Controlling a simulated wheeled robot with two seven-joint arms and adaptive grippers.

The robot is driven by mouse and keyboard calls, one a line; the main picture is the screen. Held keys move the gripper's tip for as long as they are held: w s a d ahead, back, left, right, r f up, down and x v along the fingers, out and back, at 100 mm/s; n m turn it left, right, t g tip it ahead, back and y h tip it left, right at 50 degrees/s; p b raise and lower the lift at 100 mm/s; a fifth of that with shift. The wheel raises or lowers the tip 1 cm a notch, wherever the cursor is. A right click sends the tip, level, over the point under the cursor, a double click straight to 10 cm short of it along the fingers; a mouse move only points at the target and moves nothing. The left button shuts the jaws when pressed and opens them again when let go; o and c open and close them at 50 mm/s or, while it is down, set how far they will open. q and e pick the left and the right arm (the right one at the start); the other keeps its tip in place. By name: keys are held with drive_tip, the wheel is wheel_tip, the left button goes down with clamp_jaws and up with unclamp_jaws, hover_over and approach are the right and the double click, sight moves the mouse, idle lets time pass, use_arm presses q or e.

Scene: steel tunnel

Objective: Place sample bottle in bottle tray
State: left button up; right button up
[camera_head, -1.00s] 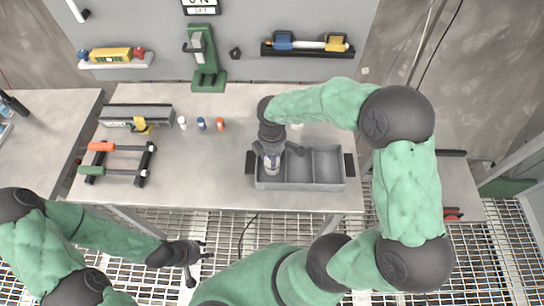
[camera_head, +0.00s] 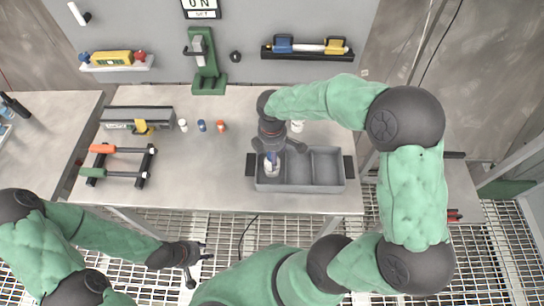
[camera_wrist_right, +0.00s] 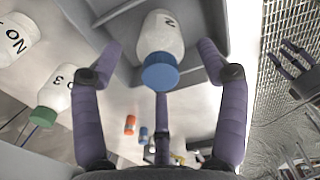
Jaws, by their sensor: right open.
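The sample bottle (camera_head: 271,165) is white with a blue cap and stands in the left compartment of the grey bottle tray (camera_head: 330,185). In the right wrist view the bottle (camera_wrist_right: 162,50) bears a "2" and is between my spread fingers, not gripped. My right gripper (camera_head: 273,152) is open, just above the bottle, and partly hides it. The tray's middle and right compartments look empty. My left gripper (camera_head: 202,260) is off the table's front edge, over the grating, with its fingers apart and empty.
Another white bottle (camera_head: 297,126) stands behind the tray; the right wrist view shows a green-capped bottle (camera_wrist_right: 55,98) and a further labelled one (camera_wrist_right: 14,38). Small capped vials (camera_head: 202,125), a grey box (camera_head: 137,118) and a rack with orange and green handles (camera_head: 118,163) are left.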

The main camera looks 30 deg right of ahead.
wheel_tip(320, 180, up, 9)
drive_tip(key=shift+p, duration=0.8)
drive_tip(key=shift+a+f, duration=0.1)
